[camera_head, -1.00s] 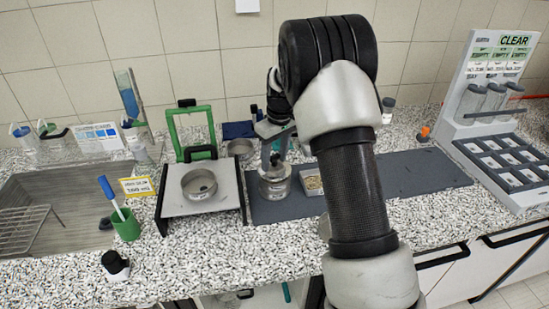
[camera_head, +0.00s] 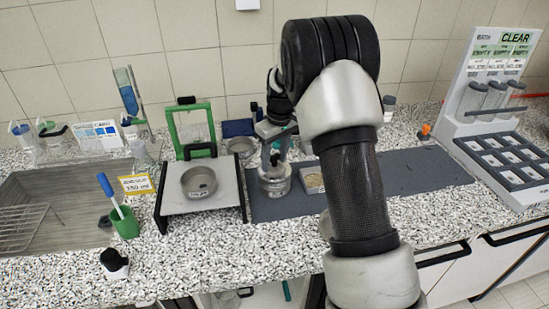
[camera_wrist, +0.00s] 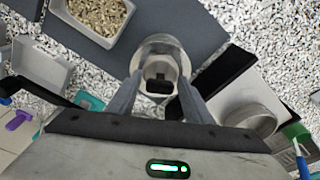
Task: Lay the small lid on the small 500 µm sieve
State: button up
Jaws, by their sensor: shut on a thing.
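A round metal sieve (camera_head: 274,188) with a small label stands on the dark mat left of my arm. Its rim also shows in the wrist view (camera_wrist: 163,42). The label is too small to read. My gripper (camera_head: 274,158) points down over this sieve. In the wrist view my fingers (camera_wrist: 159,88) reach down on both sides of a pale lid (camera_wrist: 161,68) with a dark knob, and appear shut on it. The lid lies within the sieve's outline from above. I cannot tell whether it touches the rim.
Another metal sieve (camera_head: 199,182) sits on the shaker plate (camera_head: 176,205), beside a raised green frame (camera_head: 192,116). A tray of grains (camera_head: 313,180) is close to the right of my gripper. A sample rack (camera_head: 500,120) stands far right. The mat's right part is clear.

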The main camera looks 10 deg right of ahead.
jog(key=o, duration=1.3)
jog(key=shift+c, duration=0.2)
jog(key=shift+r, duration=0.1)
jog(key=shift+r+p, duration=2.2)
jog(key=shift+r, duration=1.2)
jog(key=shift+r, duration=0.1)
